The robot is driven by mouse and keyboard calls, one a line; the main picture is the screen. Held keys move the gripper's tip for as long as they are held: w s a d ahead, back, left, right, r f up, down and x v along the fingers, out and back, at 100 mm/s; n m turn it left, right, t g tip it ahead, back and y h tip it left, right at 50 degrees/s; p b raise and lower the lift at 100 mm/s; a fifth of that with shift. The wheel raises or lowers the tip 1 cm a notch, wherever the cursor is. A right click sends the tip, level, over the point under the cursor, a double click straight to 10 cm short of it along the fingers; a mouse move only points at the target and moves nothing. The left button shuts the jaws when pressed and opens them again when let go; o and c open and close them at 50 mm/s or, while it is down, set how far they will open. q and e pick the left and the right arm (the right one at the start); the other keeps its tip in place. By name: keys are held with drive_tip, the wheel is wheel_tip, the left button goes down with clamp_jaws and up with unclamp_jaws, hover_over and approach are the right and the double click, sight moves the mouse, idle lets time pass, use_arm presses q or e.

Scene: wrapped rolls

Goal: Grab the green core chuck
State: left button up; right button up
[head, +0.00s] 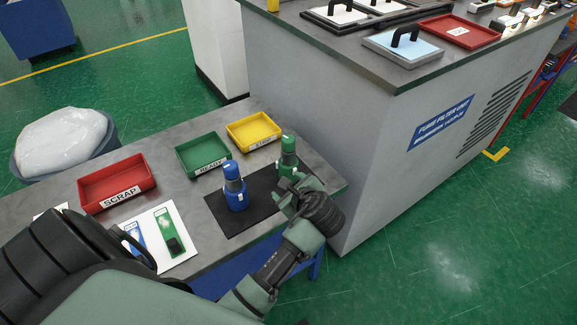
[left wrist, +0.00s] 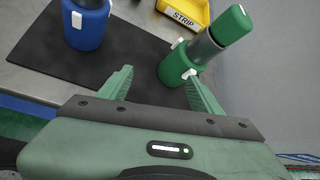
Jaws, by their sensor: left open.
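The green core chuck (head: 288,154) stands upright at the right end of a black mat (head: 222,207) on the grey bench. It has a green top, a grey band and a wider green base with white tabs. My left gripper (head: 291,186) is open and empty on the near side of it, partly hiding its base. In the left wrist view the green chuck (left wrist: 190,64) is just beyond the fingertips (left wrist: 158,74), nearer the right finger; I cannot tell whether they touch. A blue chuck (head: 236,190) stands left of it; its base also shows in the wrist view (left wrist: 85,25).
A red SCRAP tray (head: 117,183), a green READY tray (head: 203,153) and a yellow STRIP tray (head: 254,132) line the bench's back. A white card (head: 180,254) lies in front. A grey cabinet (head: 330,110) stands close behind and right of the bench.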

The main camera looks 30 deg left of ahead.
sight(291, 158)
use_arm(q)
drive_tip(key=w+r+m+y, duration=0.1)
drive_tip(key=w+r+m, duration=0.3)
drive_tip(key=w, duration=0.1)
drive_tip(key=shift+t+y, duration=0.4)
drive_tip(key=shift+w+a+r+m, duration=0.1)
drive_tip(key=shift+w+a+m, duration=0.1)
drive_tip(key=shift+m, duration=0.2)
drive_tip(key=p+x, duration=0.2)
drive_tip(key=x, duration=0.4)
drive_tip(key=shift+a, duration=0.15)
drive_tip(key=shift+w+a+f, duration=0.3)
drive_tip(key=shift+a+f, duration=0.1)
drive_tip(key=shift+a, duration=0.05)
clamp_jaws()
drive_tip(key=shift+r, duration=0.1)
